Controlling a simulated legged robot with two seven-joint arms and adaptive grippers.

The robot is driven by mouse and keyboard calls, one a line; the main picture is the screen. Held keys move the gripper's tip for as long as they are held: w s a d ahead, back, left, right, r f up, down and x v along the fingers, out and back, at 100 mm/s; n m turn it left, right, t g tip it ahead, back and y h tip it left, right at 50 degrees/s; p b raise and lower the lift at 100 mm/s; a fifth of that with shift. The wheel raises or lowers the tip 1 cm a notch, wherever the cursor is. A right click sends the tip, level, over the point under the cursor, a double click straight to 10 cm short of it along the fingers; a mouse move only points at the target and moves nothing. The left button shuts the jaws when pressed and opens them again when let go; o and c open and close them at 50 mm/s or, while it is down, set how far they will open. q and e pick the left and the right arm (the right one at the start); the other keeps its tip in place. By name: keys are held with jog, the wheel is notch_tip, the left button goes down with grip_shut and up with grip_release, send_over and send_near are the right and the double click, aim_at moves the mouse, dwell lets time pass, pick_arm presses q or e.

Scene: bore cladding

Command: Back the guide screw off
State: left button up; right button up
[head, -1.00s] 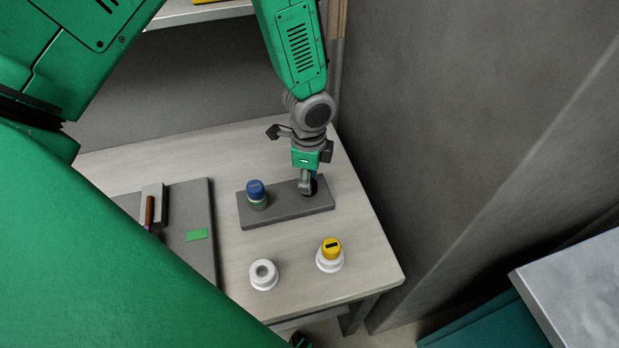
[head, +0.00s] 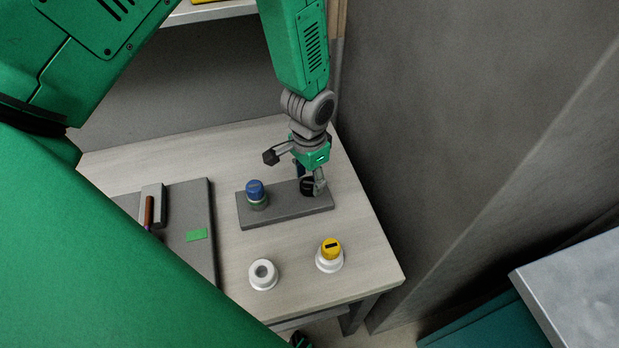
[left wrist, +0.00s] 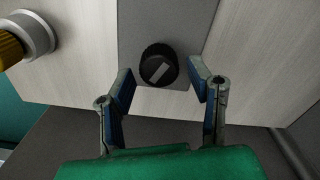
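A black knob (head: 306,187) with a pale bar mark on top stands at the right end of a grey block (head: 285,210). A blue-capped piece (head: 255,190) stands at the block's left end. My left gripper (head: 311,181) points down over the black knob. In the left wrist view the black knob (left wrist: 157,66) sits between the two spread fingers (left wrist: 161,78), with a gap on both sides. The gripper is open and holds nothing. I cannot tell which piece is the guide screw. My right gripper is not clearly in view.
A yellow-capped white piece (head: 331,252) and an empty white ring (head: 263,274) stand near the table's front edge. A grey board (head: 195,215) with a green patch lies at left. A grey wall (head: 430,130) rises close on the right.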

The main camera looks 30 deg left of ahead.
aim_at(309, 183)
pick_arm(q)
jog(key=shift+s+a+r+p, duration=0.1)
jog(key=shift+r+p, duration=0.25)
jog(key=shift+r, duration=0.1)
notch_tip(309, 183, up, 4)
jog(key=p, duration=0.4)
jog(key=shift+r, duration=0.2)
